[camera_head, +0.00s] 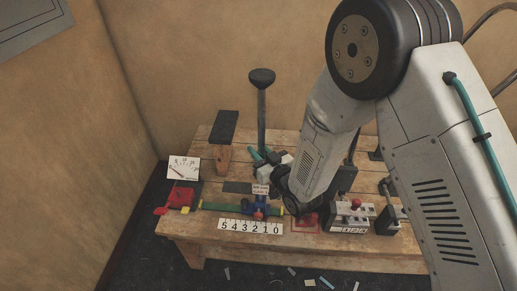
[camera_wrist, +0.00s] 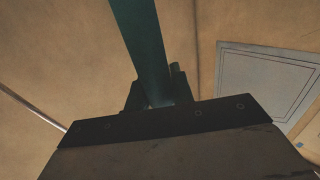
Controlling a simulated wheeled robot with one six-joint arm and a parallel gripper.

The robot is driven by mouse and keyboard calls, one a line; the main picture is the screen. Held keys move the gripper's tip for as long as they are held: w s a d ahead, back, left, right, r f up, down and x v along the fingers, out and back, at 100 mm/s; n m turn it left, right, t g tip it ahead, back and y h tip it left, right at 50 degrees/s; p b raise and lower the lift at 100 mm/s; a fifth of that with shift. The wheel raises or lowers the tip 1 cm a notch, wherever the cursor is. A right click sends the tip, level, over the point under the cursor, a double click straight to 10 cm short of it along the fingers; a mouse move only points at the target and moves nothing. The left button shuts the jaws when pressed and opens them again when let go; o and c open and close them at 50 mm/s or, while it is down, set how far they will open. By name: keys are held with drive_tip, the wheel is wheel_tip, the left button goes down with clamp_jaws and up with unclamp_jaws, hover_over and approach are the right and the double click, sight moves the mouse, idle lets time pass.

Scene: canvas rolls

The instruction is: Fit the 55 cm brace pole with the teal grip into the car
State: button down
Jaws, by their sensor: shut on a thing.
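My gripper (camera_head: 276,166) is at the end of my arm, above the middle of the wooden table. It is shut on the brace pole's teal grip, which rises from between the jaws (camera_wrist: 150,98) in the wrist view (camera_wrist: 138,40). In the head view a bit of teal (camera_head: 257,154) shows beside the jaws. A dark upright pole (camera_head: 262,115) with a wide black top rises there; I cannot tell whether it joins the teal grip. A blue carriage (camera_head: 262,205) with a small sign sits on a green rail; I cannot tell whether this is the car.
The wooden table (camera_head: 200,233) carries a numbered scale (camera_head: 250,227), a dial card (camera_head: 183,168), a red block (camera_head: 181,198), a wooden post with a dark pad (camera_head: 224,127), and a box with a red knob (camera_head: 354,213). Walls stand behind and at left. Scraps lie on the floor.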

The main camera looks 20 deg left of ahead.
drive_tip(key=shift+f, duration=1.15)
drive_tip(key=c, duration=1.1)
unclamp_jaws()
drive_tip(key=shift+v, duration=3.9)
drive_tip(key=shift+f, duration=0.1)
